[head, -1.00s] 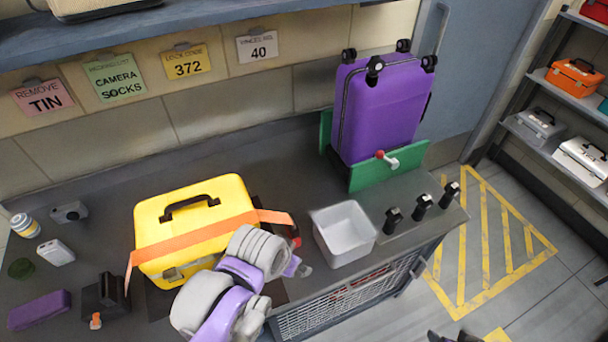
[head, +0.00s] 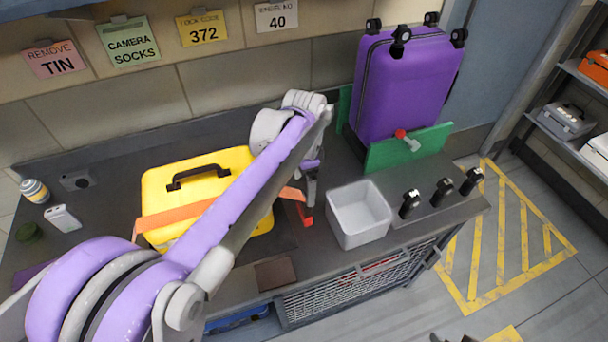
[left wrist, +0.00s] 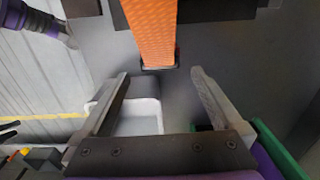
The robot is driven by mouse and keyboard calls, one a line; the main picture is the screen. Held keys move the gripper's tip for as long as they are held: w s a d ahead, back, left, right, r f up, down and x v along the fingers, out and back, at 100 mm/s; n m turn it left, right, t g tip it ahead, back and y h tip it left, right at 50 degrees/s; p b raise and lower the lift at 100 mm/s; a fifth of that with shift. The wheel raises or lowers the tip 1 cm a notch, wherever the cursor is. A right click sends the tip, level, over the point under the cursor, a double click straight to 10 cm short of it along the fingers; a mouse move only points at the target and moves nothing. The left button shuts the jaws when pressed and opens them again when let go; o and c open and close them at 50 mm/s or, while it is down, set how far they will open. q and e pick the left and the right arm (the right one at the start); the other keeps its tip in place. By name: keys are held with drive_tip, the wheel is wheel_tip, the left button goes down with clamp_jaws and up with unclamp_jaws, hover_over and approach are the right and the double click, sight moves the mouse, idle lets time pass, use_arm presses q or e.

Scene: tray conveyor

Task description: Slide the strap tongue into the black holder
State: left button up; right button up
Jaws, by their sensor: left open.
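A yellow case (head: 158,190) with a black handle stands on the bench, an orange strap (head: 165,218) across its front. The strap runs out to the case's right; in the left wrist view the strap (left wrist: 152,25) ends in a dark tongue (left wrist: 160,66). My left gripper (left wrist: 158,78) is open, its fingertips either side of and just short of the tongue, not touching it. In the head view the left gripper (head: 308,198) is right of the case, partly hidden by my arm. I cannot make out the black holder for certain. A dark shape at the head view's bottom edge may be my right gripper.
A pale open bin (head: 360,215) stands just right of my left gripper; it also shows in the left wrist view (left wrist: 140,117). Behind are a purple suitcase (head: 405,85) and green stand (head: 410,148). Black posts (head: 443,190) line the bench's right end.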

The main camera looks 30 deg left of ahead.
sight(304, 198)
use_arm(q)
wheel_tip(304, 198, down, 7)
drive_tip(key=shift+r+b, duration=0.2)
drive_tip(key=shift+b, duration=0.1)
drive_tip(key=c, duration=1.3)
drive_tip(key=shift+r, duration=0.1)
drive_tip(key=shift+r, duration=0.2)
drive_tip(key=shift+r+p, duration=1.75)
drive_tip(key=shift+r, duration=0.6)
